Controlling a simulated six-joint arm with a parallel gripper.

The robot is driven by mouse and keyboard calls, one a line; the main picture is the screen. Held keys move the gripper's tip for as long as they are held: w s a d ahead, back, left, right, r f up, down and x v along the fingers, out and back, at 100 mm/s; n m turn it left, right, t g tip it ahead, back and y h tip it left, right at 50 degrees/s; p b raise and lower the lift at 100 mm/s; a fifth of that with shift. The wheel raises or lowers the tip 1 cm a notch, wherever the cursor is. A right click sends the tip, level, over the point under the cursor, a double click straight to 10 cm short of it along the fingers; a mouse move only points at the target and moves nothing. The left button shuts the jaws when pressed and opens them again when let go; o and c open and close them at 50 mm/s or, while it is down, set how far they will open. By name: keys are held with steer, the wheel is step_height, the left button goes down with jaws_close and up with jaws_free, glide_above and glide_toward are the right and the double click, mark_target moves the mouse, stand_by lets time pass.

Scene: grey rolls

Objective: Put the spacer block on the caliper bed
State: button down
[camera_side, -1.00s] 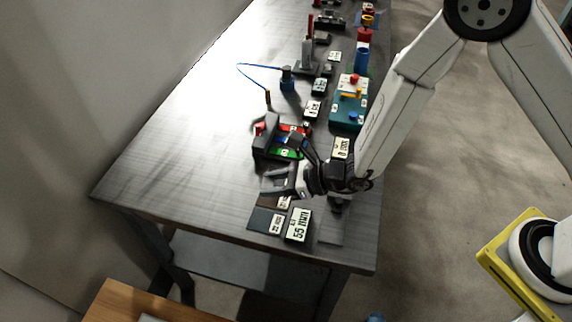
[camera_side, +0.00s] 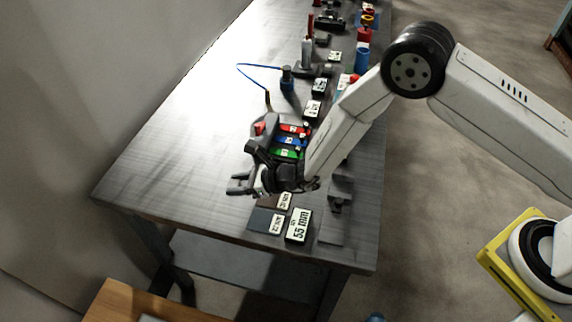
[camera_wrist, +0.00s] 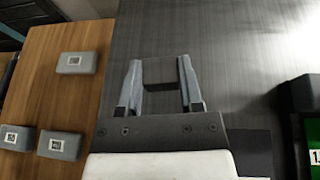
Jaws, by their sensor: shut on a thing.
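My gripper (camera_wrist: 160,90) is shut on a dark grey block, which looks like the spacer block (camera_wrist: 160,72). The block sits between both fingers in the wrist view. In the side view my gripper (camera_side: 238,185) is over the left front part of the bench, and the block is too small to make out there. A narrow grey bed with a dark jaw, which looks like the caliper bed (camera_side: 331,231), lies at the bench's front right. A "55 mm" display (camera_side: 298,225) stands just left of it. My gripper is left of and apart from the bed.
Dark plates with small labels (camera_side: 262,220) lie left of the display. A rack with red, blue and green parts (camera_side: 289,141) stands behind my gripper. A wooden table (camera_wrist: 50,105) with labelled grey blocks (camera_wrist: 77,63) is below left. The bench's left side (camera_side: 160,175) is clear.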

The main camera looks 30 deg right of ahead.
mark_target(237, 199)
steer(key=shift+w+a+f, duration=0.1)
steer(key=shift+w+f, duration=0.05)
steer(key=shift+w+a+f, duration=0.25)
steer(key=shift+w+f, duration=0.2)
steer(key=shift+f, duration=1.5)
steer(key=shift+f, duration=0.2)
steer(key=shift+c, duration=1.2)
jaws_free()
steer(key=shift+d, duration=0.1)
steer(key=shift+v, duration=3.8)
